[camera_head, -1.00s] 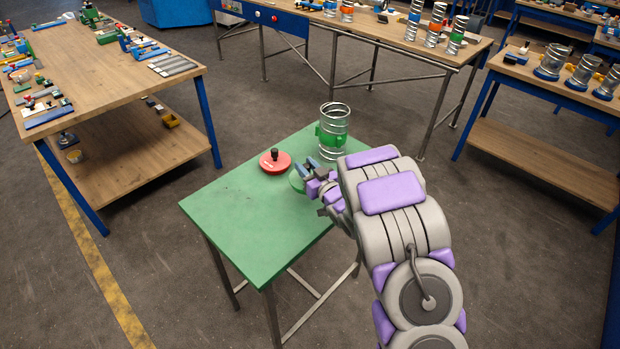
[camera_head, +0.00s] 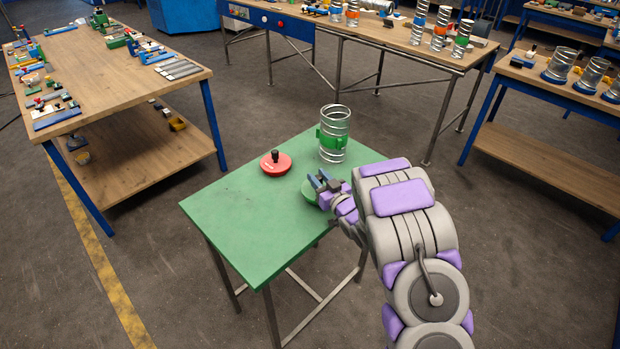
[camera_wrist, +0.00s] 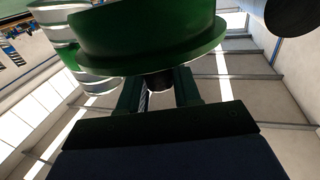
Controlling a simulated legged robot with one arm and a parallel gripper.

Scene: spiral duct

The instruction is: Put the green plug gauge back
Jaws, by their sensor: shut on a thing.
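The green plug gauge (camera_head: 309,193) is at the right part of the green table (camera_head: 235,215), partly hidden by my gripper (camera_head: 321,183). In the wrist view the green plug gauge (camera_wrist: 140,35) fills the top, and its dark knob (camera_wrist: 160,80) is between my two fingers (camera_wrist: 158,92), which are shut on it. I cannot tell whether the gauge touches the table. A red plug gauge (camera_head: 275,165) with a black knob rests on the table to the left. A spiral duct with a green band (camera_head: 333,135) stands upright behind the gripper.
The left and front of the green table are clear. A wooden bench with tools (camera_head: 110,75) stands at the left. A long bench (camera_head: 390,38) with more ducts is at the back, and another bench (camera_head: 535,85) with ducts is at the right.

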